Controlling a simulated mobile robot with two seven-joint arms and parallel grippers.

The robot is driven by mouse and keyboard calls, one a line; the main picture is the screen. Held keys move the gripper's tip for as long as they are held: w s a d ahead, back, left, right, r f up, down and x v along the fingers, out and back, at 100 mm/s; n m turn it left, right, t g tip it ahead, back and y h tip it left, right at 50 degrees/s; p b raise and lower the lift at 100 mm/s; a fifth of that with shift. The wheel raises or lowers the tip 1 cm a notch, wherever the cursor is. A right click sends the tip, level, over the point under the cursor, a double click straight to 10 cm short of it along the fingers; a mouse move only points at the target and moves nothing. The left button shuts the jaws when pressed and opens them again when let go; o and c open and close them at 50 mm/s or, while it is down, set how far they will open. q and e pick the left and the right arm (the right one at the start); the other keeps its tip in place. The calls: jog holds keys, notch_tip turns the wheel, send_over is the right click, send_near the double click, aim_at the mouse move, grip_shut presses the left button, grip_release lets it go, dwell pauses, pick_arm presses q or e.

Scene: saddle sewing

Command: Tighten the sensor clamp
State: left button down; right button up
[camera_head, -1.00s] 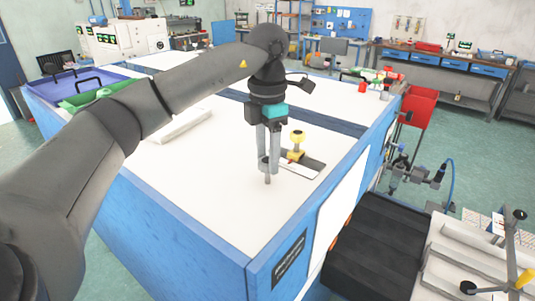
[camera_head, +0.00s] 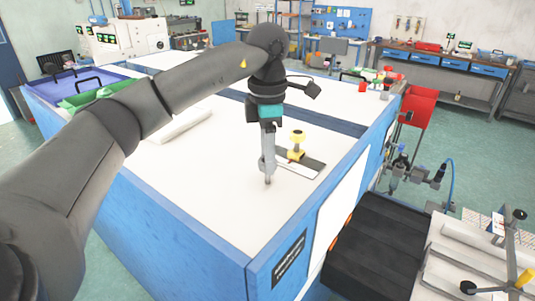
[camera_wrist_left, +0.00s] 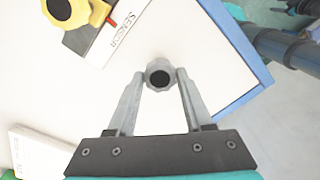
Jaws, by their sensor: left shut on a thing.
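The sensor clamp (camera_head: 296,152) is yellow with a round knob on top and stands on a dark and white plate (camera_head: 312,168) on the white bench top. In the left wrist view the clamp (camera_wrist_left: 99,12) is at the top left, beside the word SENSOR on the plate (camera_wrist_left: 107,38). My left gripper (camera_head: 267,164) points down just left of the clamp, apart from its knob. Its fingers are shut on a grey upright tool (camera_wrist_left: 160,72) with a ribbed round head and dark centre. The tool's thin tip (camera_head: 267,182) points at the bench; contact is unclear. My right gripper is not seen.
A white block (camera_head: 181,126) lies left of the gripper. A green tray (camera_head: 95,97) is at the far left. The blue bench edge (camera_head: 330,205) runs close on the right, with a black box (camera_head: 375,245) beyond it. The bench front is clear.

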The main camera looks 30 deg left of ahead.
pick_arm(q)
jog(key=shift+r, duration=0.1)
jog(key=shift+c, duration=1.5)
grip_release()
jog(key=shift+r, duration=0.35)
notch_tip(320, 180, up, 14)
jog(key=p, duration=0.2)
jog(key=shift+r+p, duration=0.25)
jog(key=shift+p, duration=0.05)
